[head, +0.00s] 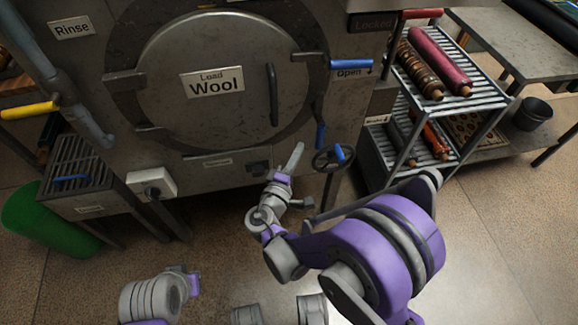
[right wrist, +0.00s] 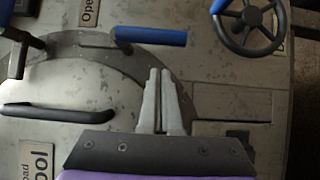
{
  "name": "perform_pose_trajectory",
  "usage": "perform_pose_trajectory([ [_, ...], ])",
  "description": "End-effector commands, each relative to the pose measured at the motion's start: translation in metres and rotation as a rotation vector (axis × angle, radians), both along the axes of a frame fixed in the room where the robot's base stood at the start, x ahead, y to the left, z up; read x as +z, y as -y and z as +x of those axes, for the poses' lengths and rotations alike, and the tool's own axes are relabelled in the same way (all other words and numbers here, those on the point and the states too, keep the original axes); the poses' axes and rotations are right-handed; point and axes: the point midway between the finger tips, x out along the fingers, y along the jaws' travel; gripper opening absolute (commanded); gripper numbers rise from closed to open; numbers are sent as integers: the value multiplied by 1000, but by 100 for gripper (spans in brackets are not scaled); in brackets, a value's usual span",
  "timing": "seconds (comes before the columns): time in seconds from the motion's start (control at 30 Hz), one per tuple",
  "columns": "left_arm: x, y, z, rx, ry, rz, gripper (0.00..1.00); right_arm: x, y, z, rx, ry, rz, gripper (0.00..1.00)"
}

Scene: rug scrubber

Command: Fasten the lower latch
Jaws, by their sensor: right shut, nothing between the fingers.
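The lower latch (head: 320,134) has a blue handle that hangs straight down at the lower right of the round door (head: 215,120). In the right wrist view, which is turned sideways, its blue handle (right wrist: 150,36) points right, beyond my fingertips. My right gripper (head: 296,156) is shut and empty, below and left of the latch handle in the head view. Its two fingers (right wrist: 160,72) lie together in the wrist view, apart from the handle in the picture. The upper latch (head: 350,64) has a horizontal blue handle. My left gripper is not in view.
A handwheel (head: 334,158) with a blue knob is right of my right gripper. The door has a dark vertical handle (head: 272,95) and a Wool sign. A rack (head: 455,95) with rolled rugs stands at the right. A green bin (head: 45,220) stands at the left.

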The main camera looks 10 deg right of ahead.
Motion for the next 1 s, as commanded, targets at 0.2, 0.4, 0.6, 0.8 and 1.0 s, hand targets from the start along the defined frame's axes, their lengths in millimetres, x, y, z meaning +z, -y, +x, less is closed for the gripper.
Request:
perform_pose_trajectory([
  [0.2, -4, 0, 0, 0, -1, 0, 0, 0, 27, 4, -2, 0, 0, 0],
  [0.4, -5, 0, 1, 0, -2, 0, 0, 0, 33, 5, -1, 0, 0, 0],
  [0.6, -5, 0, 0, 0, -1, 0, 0, 0, 32, 5, -1, 0, 0, 0],
  [0.8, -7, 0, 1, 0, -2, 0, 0, -1, 33, 5, -1, 1, -14, 0],
  [1.0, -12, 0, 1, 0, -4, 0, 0, -3, 36, 5, -1, 2, -55, 0],
])
